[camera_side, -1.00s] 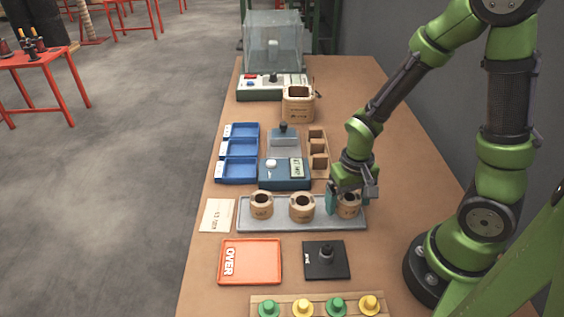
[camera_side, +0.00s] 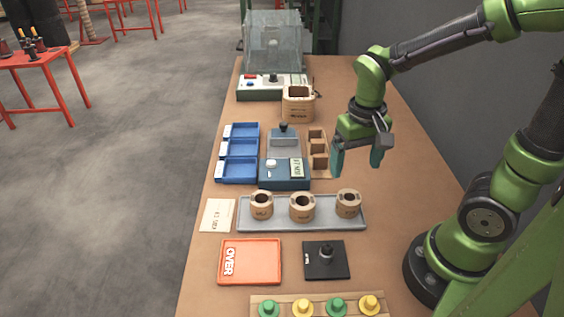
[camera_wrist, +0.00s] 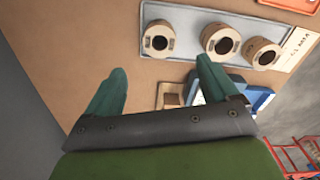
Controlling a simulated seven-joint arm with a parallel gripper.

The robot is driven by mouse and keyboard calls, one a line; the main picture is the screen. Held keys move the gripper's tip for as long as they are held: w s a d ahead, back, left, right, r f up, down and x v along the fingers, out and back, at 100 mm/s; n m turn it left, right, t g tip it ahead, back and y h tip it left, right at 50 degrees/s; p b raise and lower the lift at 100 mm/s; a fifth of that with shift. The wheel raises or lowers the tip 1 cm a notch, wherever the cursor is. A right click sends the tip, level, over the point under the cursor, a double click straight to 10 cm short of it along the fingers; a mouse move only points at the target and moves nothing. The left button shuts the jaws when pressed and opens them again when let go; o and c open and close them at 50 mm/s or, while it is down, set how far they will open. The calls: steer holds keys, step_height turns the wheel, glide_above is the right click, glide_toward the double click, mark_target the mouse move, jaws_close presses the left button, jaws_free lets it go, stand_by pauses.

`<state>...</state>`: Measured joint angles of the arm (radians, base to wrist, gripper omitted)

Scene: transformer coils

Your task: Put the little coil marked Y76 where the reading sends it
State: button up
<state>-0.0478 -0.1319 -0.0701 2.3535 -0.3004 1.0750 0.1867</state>
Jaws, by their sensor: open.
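Three small tan coils stand upright in a row on the grey tray (camera_side: 325,222) in the side view: a left coil (camera_side: 261,208), a middle coil (camera_side: 302,211) and a right coil (camera_side: 348,207). Each has a dark hole; their marks are too small to read surely, so I cannot tell which is Y76. A blue-grey meter (camera_side: 284,178) with a small display stands behind the tray. My gripper (camera_side: 357,164) is open and empty, raised behind and above the right coil. In the wrist view its teal fingers (camera_wrist: 160,92) are apart with nothing between them.
Three blue bins (camera_side: 238,153) and a wooden rack (camera_side: 318,152) flank the meter. An orange tray marked OVER (camera_side: 250,262), a black plate with a knob (camera_side: 326,261) and a written card (camera_side: 217,215) lie nearer.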

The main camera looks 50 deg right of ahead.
steer(key=s+a+r+n+t+y, duration=0.1)
steer(key=a+r+t+y, duration=0.1)
steer(key=a+r+t, duration=0.2)
step_height(320, 180, up, 7)
steer(key=t, duration=0.3)
steer(key=shift+s+r+n, duration=0.2)
steer(key=shift+n, duration=0.1)
stand_by(0.8)
